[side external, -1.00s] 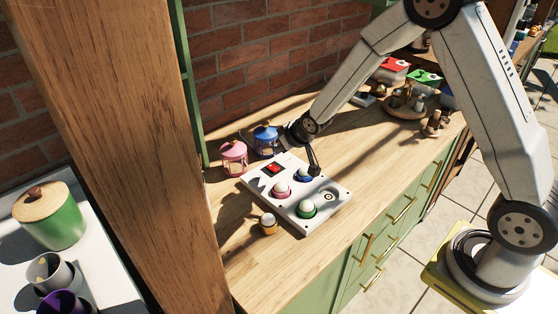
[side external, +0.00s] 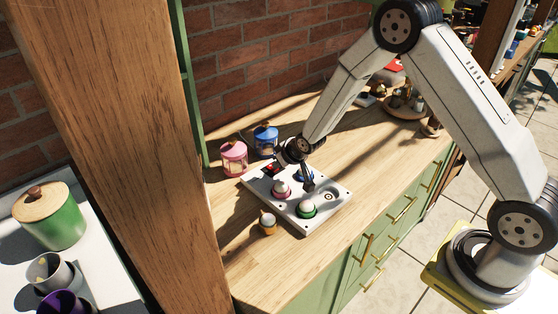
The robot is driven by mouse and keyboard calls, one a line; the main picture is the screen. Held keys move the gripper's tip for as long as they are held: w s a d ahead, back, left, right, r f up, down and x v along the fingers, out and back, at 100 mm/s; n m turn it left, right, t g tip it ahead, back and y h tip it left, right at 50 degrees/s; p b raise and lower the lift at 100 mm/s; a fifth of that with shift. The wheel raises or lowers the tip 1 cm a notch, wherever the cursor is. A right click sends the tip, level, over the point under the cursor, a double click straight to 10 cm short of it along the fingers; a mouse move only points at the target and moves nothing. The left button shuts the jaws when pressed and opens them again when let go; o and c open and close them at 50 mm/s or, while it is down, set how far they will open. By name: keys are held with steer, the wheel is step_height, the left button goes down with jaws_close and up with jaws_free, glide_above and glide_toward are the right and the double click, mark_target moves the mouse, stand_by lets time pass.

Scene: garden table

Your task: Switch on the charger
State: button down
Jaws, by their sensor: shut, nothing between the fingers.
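The charger (side external: 322,213) is a flat white panel lying on the wooden counter. Pink-ringed (side external: 282,189) and green-ringed (side external: 307,209) round pieces with white tops sit on it, and a bare round socket (side external: 328,196) is at its right. A blue-ringed piece sits behind, mostly hidden by my gripper. My gripper (side external: 309,188) is shut and empty, pointing down over the panel's middle, close to the blue piece. I cannot tell whether it touches the panel.
An orange-ringed piece (side external: 268,222) stands on the counter (side external: 255,265) in front of the panel. A pink lantern (side external: 233,158) and a blue lantern (side external: 265,139) stand behind it at the left. A wooden post (side external: 110,130) fills the left foreground.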

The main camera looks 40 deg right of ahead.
steer(key=shift+f, duration=0.1)
steer(key=shift+s+f, duration=0.15)
steer(key=shift+f, duration=0.2)
steer(key=shift+r, duration=0.2)
steer(key=shift+r, duration=0.7)
steer(key=shift+r, duration=0.15)
